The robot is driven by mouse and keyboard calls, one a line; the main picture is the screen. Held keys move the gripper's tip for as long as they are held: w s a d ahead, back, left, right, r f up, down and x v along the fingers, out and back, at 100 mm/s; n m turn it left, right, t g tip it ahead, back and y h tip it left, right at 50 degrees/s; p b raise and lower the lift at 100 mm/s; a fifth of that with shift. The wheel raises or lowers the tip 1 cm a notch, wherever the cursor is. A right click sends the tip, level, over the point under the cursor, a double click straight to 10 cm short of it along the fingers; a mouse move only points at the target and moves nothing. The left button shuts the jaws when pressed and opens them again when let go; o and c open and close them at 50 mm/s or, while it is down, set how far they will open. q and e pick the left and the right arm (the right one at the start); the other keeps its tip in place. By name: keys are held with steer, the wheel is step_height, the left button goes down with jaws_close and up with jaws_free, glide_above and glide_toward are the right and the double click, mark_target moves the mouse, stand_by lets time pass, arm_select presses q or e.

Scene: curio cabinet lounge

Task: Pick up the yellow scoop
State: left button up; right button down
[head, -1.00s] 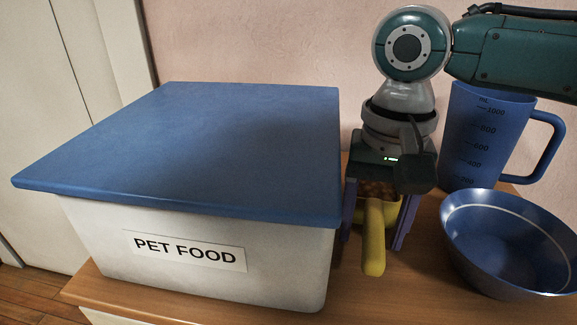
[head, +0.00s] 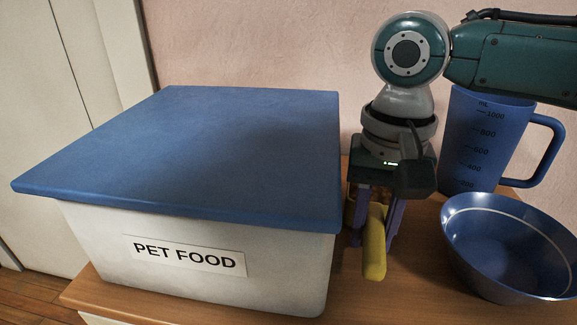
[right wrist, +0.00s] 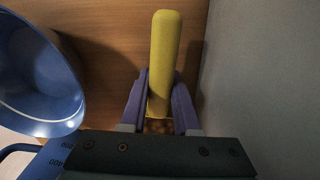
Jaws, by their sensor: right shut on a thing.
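The yellow scoop (head: 374,246) is between the pet food bin and the blue bowl, its handle pointing toward the front. My right gripper (head: 372,238) comes down on it from above, its purple fingers closed on either side of the handle. In the right wrist view the scoop's handle (right wrist: 164,65) stands between the two fingers (right wrist: 160,105), which press against it. The scoop's bowl end is mostly hidden behind the gripper; some brown bits show below the handle. I cannot tell whether the scoop still touches the wood. My left gripper is not in view.
A white bin (head: 100,240) with a blue lid (head: 200,150) and a PET FOOD label stands close on the left. A blue measuring jug (head: 480,140) stands at the back right. A blue bowl (head: 510,250) sits in front of it on the wooden top (head: 400,295).

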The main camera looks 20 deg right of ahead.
mark_target(375, 218)
step_height(375, 218, up, 20)
steer(key=p, duration=0.6)
steer(key=c, duration=1.2)
jaws_free()
jaws_close()
